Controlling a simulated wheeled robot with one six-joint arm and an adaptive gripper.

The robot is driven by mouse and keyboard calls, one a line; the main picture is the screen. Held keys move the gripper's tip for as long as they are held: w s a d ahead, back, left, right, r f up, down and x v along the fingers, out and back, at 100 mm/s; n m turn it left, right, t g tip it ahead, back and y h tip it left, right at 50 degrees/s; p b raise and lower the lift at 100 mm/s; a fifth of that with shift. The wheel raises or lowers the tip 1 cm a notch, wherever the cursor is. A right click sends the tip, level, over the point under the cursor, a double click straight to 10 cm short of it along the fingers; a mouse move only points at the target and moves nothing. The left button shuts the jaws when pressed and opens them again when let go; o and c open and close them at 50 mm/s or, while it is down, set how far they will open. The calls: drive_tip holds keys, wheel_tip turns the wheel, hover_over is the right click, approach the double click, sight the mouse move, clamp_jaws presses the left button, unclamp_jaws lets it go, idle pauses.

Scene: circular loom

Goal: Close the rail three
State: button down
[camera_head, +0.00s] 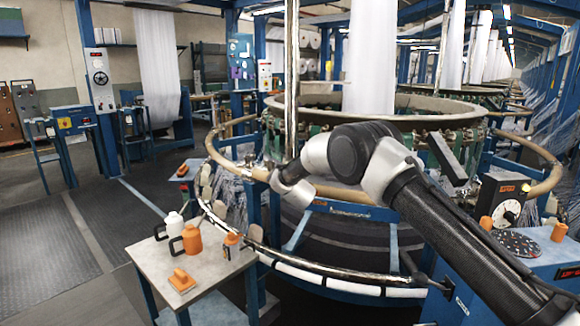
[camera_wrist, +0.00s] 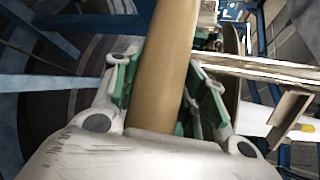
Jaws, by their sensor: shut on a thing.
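A tan curved rail (camera_head: 225,161) runs around the loom at the left and passes under my gripper (camera_head: 276,180) in the head view. In the wrist view the tan rail (camera_wrist: 160,75) runs lengthwise between the green-padded fingers of my gripper (camera_wrist: 168,88). The fingers are shut on it, one on each side. Another tan rail section (camera_head: 545,178) curves around the loom's right side. My wrist and arm hide part of the front of the ring, so I cannot tell whether the sections meet there. No number shows on the rail.
A small table (camera_head: 205,268) holds orange and white containers at the front left. A low dark rail with white segments (camera_head: 335,280) curves before the loom. A vertical metal post (camera_head: 291,80) stands close by my gripper. A blue control cabinet (camera_head: 545,262) stands at right. The left floor (camera_head: 85,240) is clear.

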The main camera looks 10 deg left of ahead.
drive_tip(key=shift+s+d+f, duration=0.1)
drive_tip(key=shift+f, duration=1.35)
drive_tip(key=c, duration=1.2)
unclamp_jaws()
drive_tip(key=shift+s, duration=0.1)
drive_tip(key=o, duration=0.3)
drive_tip(key=shift+f, duration=0.2)
drive_tip(key=shift+o, duration=0.4)
drive_tip(key=shift+r, duration=0.1)
drive_tip(key=shift+r, duration=0.25)
